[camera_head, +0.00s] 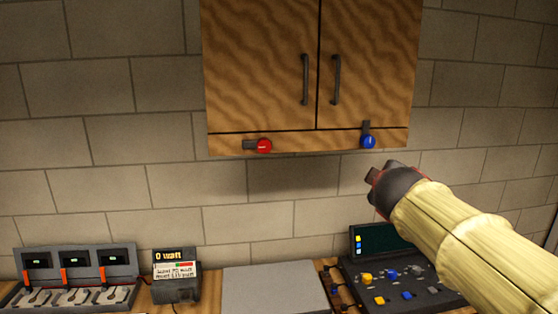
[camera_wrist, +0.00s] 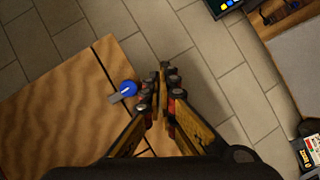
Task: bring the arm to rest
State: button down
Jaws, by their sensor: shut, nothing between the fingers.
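My arm reaches in from the right in the head view, with my gripper (camera_head: 374,178) at its end, just below and right of the blue knob (camera_head: 368,142) under the wooden cabinet (camera_head: 265,60). In the wrist view my gripper (camera_wrist: 165,75) has its fingers closed together and holds nothing. The blue knob (camera_wrist: 128,88) with its grey lever lies just left of the fingers there, and I see a gap between them. The red knob (camera_head: 264,146) sits at the left of the same cabinet strip.
A control console (camera_head: 400,285) with coloured buttons and a dark screen stands below my arm. A grey panel (camera_head: 275,288), a small meter box (camera_head: 177,275) and a three-unit charger (camera_head: 75,275) line the bench to the left. The wall area left of my gripper is free.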

jog(key=s+a+f+m+g+y, duration=0.1)
jog(key=s+f+m+g, duration=0.5)
jog(key=s+f, duration=1.1)
jog(key=s+a+f+m+g+y, duration=0.1)
jog(key=s+a+f, duration=0.3)
jog(key=s, duration=0.4)
jog(key=s+a+f+m+g+y+b, duration=0.1)
jog(key=s+a+f+m+y, duration=0.1)
jog(key=s+a+f, duration=0.2)
jog(key=s+f, duration=0.3)
jog(key=s, duration=0.1)
jog(key=shift+f+y, duration=0.3)
jog(key=c, duration=2.6)
grip_release()
